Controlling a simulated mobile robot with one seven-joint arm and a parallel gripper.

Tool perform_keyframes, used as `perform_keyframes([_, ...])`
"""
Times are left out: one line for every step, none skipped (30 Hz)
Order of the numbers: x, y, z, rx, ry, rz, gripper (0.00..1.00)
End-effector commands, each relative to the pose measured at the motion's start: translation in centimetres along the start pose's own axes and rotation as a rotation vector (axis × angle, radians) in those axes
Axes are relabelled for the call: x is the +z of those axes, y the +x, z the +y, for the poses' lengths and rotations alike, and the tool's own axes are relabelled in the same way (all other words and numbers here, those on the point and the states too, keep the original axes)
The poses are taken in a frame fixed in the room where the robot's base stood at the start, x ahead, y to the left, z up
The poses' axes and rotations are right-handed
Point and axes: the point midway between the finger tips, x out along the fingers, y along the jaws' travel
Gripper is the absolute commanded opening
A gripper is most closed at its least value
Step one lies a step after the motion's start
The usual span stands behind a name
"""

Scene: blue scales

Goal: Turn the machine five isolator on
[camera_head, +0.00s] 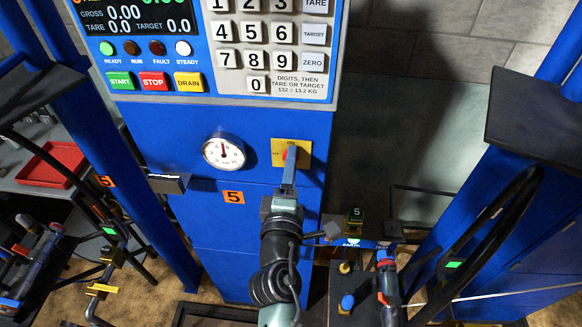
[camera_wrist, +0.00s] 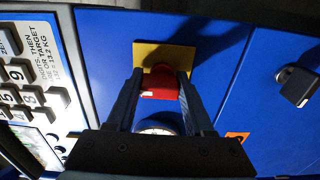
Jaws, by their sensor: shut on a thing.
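The machine five isolator (camera_head: 277,147) is a yellow plate with a red rotary handle on the blue cabinet front. Small lettering at its top reads ON; smaller lettering at its left is hard to read. My gripper (camera_head: 289,163) reaches up to it from below and covers most of the handle. In the wrist view the red handle (camera_wrist: 160,83) sits between the two fingers of my gripper (camera_wrist: 160,76), which is shut on it. A pale mark shows on the handle's lower left. The handle's exact angle is unclear.
A round gauge (camera_head: 223,153) and an orange 5 label (camera_head: 233,197) are left of my arm. The keypad and display panel (camera_head: 205,90) overhangs above. A dark ledge (camera_head: 530,108), pipes and valves stand to the right. A red tray (camera_head: 52,165) lies far left.

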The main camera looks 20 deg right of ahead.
Motion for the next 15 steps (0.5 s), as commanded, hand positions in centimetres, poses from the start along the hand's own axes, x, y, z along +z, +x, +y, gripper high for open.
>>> perform_keyframes([-0.01, -0.01, -0.05, -0.001, 0.006, 0.000, 0.00])
perform_keyframes([0.00, -0.01, -0.04, -0.001, 0.007, 0.000, 0.00])
perform_keyframes([0.00, -0.01, -0.04, -0.001, 0.008, 0.000, 0.00])
perform_keyframes([0.00, -0.01, -0.03, -0.001, 0.008, 0.000, 0.00])
perform_keyframes([0.00, -0.01, -0.04, -0.001, 0.008, 0.000, 0.00])
perform_keyframes([0.00, -0.01, -0.03, -0.001, 0.008, 0.000, 0.00])
perform_keyframes([0.00, -0.01, -0.04, -0.001, 0.008, 0.000, 0.00])
perform_keyframes([0.00, -0.01, -0.04, -0.001, 0.008, 0.000, 0.00])
perform_keyframes([0.00, -0.01, -0.04, -0.001, 0.008, 0.000, 0.00])
perform_keyframes([0.00, -0.01, -0.04, -0.001, 0.008, 0.000, 0.00])
perform_keyframes([0.00, -0.01, -0.04, -0.001, 0.008, 0.000, 0.54])
perform_keyframes([0.00, -0.01, -0.04, -0.001, 0.008, 0.000, 0.61])
perform_keyframes([0.00, -0.01, -0.04, -0.001, 0.008, 0.000, 0.67])
perform_keyframes([0.01, -0.01, -0.04, -0.001, 0.008, 0.000, 0.72])
perform_keyframes([0.01, -0.01, -0.03, -0.001, 0.007, 0.000, 0.79])
